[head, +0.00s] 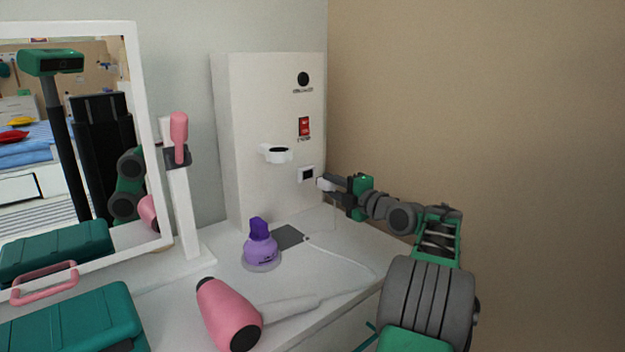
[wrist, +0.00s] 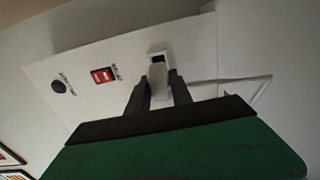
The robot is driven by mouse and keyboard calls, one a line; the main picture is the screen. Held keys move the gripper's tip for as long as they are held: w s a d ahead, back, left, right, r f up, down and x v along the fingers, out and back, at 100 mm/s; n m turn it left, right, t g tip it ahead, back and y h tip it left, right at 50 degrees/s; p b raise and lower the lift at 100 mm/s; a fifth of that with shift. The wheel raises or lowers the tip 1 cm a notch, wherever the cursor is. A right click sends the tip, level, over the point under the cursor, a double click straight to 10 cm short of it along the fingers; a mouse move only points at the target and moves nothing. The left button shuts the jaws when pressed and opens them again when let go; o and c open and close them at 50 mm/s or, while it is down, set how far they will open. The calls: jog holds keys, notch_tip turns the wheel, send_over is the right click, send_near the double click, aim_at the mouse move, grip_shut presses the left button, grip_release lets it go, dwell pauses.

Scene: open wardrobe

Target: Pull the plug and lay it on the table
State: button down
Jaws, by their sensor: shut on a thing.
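My gripper (head: 330,184) is shut on the white plug (head: 323,184) beside the white wall unit at the back. The plug also shows between the fingers in the wrist view (wrist: 158,77). The socket (head: 307,174) is a dark square in a white frame, and its dark opening shows in the wrist view (wrist: 157,58) just beyond the plug. The plug appears apart from the socket in the head view, though the gap is small. A thin pale cord runs off from the plug to the right in the wrist view. The white table (head: 345,262) lies below the gripper.
A pink hair dryer (head: 228,314) lies at the table's front, with a pale cord. A purple bottle (head: 262,248) stands near a grey pad (head: 289,237). A white ring holder (head: 275,153) juts from the unit. A teal case (head: 75,318) is front left. The table's right side is mostly clear.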

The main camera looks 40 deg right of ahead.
jog(key=r+g, duration=0.1)
jog(key=r, duration=0.1)
jog(key=r+g+p, duration=0.1)
jog(key=r, duration=0.1)
jog(key=r+p, duration=0.1)
jog(key=r, duration=0.1)
jog(key=shift+s+d+g, duration=0.4)
jog(key=shift+s+a+f+g+b, duration=0.1)
jog(key=shift+s+f+g+b, duration=0.6)
jog(key=shift+f, duration=1.75)
jog(key=shift+s+d+f+g+b, duration=0.1)
jog(key=shift+s+f+g+b, duration=0.6)
jog(key=shift+f, duration=1.7)
jog(key=shift+s+a+f+g+b, duration=0.1)
jog(key=shift+s+f+g+b, duration=0.55)
jog(key=shift+f, duration=1.8)
jog(key=shift+w+t, duration=0.15)
jog(key=shift+t, duration=0.1)
jog(key=c, duration=1.1)
grip_release()
jog(key=shift+o, duration=0.2)
